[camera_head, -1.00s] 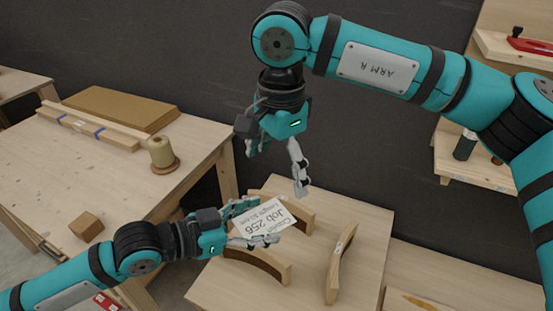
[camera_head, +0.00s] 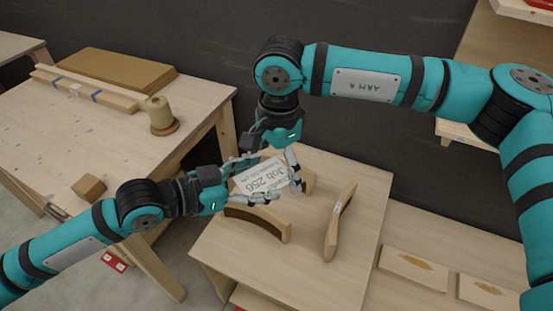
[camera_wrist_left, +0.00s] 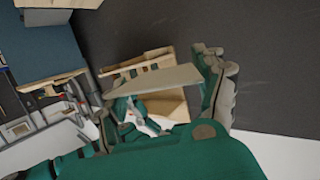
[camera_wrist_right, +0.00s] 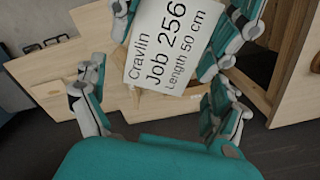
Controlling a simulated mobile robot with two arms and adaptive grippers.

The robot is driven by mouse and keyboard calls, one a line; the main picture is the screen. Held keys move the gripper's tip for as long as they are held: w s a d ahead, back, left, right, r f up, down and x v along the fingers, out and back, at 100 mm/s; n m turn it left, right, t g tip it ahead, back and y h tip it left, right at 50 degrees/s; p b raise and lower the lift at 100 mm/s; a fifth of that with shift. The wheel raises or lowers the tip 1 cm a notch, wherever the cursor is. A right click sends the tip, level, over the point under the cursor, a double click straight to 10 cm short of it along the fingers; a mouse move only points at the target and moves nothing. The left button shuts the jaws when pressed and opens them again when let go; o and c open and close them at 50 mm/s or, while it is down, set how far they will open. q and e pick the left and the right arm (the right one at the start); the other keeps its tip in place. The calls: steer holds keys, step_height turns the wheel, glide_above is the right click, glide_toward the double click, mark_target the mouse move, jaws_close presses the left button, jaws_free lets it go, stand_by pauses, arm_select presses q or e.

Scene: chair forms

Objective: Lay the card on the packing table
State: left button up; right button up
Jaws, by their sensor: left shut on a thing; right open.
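The white printed card (camera_head: 262,176) reads "Job 256" and is held up over the low table with wooden arcs. My left gripper (camera_head: 256,181) is shut on it; the left wrist view shows the card (camera_wrist_left: 155,80) nearly edge-on between the fingers. My right gripper (camera_head: 272,170) is open, pointing down, its fingers on either side of the card's far part. In the right wrist view the card (camera_wrist_right: 165,48) lies ahead of the open fingers (camera_wrist_right: 160,105); contact cannot be told. The table at the left (camera_head: 110,145), with cardboard and twine, looks like the packing table.
On the left table are a cardboard stack (camera_head: 115,68), a twine spool (camera_head: 160,116) and a small wooden block (camera_head: 89,187). Its middle is bare. The low table (camera_head: 290,275) bears curved wooden pieces (camera_head: 338,222) under the grippers. A dark wall stands behind.

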arm_select(q)
steer(key=shift+w+a, duration=0.1)
steer(key=shift+w, duration=0.05)
arm_select(e)
steer(key=shift+s, duration=0.1)
steer(key=c, duration=1.3)
arm_select(q)
steer(key=shift+r, duration=0.1)
arm_select(e)
steer(key=shift+f, duration=0.1)
jaws_close()
arm_select(q)
steer(key=o, duration=1)
steer(key=shift+s, duration=0.2)
